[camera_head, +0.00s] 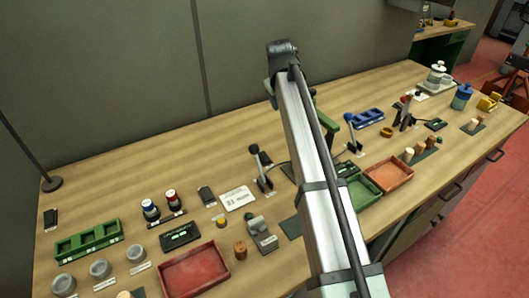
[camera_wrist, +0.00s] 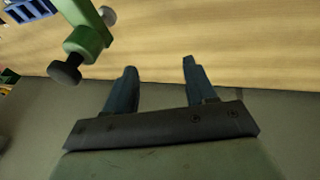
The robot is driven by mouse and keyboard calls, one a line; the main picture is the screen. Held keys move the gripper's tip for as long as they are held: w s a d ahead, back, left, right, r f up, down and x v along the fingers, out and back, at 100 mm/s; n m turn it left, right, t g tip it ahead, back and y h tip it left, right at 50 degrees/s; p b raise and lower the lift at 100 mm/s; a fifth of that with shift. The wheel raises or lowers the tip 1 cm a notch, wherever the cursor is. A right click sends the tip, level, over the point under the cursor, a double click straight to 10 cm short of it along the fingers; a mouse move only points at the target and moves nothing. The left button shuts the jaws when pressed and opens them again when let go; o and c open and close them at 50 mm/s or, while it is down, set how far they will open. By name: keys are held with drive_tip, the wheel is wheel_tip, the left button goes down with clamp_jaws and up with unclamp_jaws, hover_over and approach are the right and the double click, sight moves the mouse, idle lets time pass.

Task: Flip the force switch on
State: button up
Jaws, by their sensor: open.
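My gripper (camera_wrist: 158,64) shows in the wrist view with its two dark fingers apart and nothing between them. Bare wood of the bench lies beyond the fingertips. In the head view my arm hides the gripper. I cannot tell for certain which thing is the force switch. Candidates in the head view are a grey box with a rounded top (camera_head: 262,234), a black device with a green-marked face (camera_head: 180,236) and a small black device (camera_head: 206,194). Their on or off state is too small to read.
A green clamp (camera_wrist: 88,42) with a black knob stands left of the fingers in the wrist view.

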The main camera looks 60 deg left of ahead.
sight(265, 156)
drive_tip(key=s+d+f+g+h, duration=0.2)
drive_tip(key=s+d+g+h, duration=0.15)
drive_tip(key=s, duration=0.55)
drive_tip(key=f, duration=1.3)
drive_tip(key=shift+s+d+f, duration=0.15)
drive_tip(key=shift+d+f, duration=0.15)
drive_tip(key=shift+d, duration=0.05)
